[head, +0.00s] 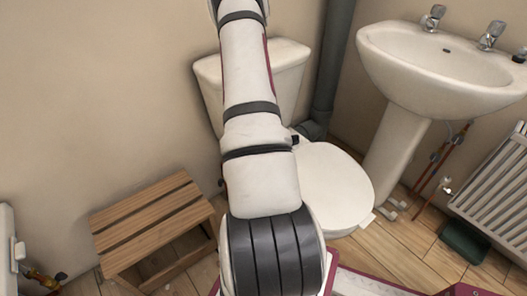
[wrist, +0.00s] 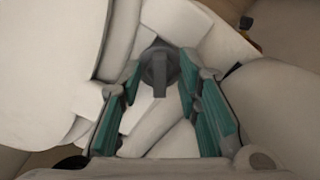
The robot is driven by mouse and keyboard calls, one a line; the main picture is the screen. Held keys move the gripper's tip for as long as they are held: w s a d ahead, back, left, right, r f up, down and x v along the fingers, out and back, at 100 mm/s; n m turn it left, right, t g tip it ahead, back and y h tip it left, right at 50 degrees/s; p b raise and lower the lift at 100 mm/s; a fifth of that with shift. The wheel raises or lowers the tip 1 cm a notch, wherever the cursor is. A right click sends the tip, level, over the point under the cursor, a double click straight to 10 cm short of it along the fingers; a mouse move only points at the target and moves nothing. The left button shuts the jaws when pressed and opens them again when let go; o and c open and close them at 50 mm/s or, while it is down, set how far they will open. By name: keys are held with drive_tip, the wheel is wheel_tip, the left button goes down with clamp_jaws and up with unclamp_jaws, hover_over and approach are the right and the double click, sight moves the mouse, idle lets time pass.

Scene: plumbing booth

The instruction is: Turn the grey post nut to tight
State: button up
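In the wrist view, a dark grey knob-like piece with a flat upright bar (wrist: 159,72), which looks like the grey post nut, sits between pale white parts. My gripper (wrist: 160,85) is open, its two teal-padded fingers on the left and right of the nut. A gap shows between the nut and each pad. How deep the nut sits between the fingertips is hard to tell. In the head view, my own arm hides the nut and gripper.
A white toilet (head: 335,190) stands behind my arm, with its cistern (head: 290,75) by the wall. A wooden stool (head: 150,215) is at left. A basin (head: 440,75), radiator (head: 500,180) and copper pipes (head: 437,160) are at right. Pale surfaces crowd the wrist view.

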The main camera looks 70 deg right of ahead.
wheel_tip(320, 180, up, 12)
idle(0.6)
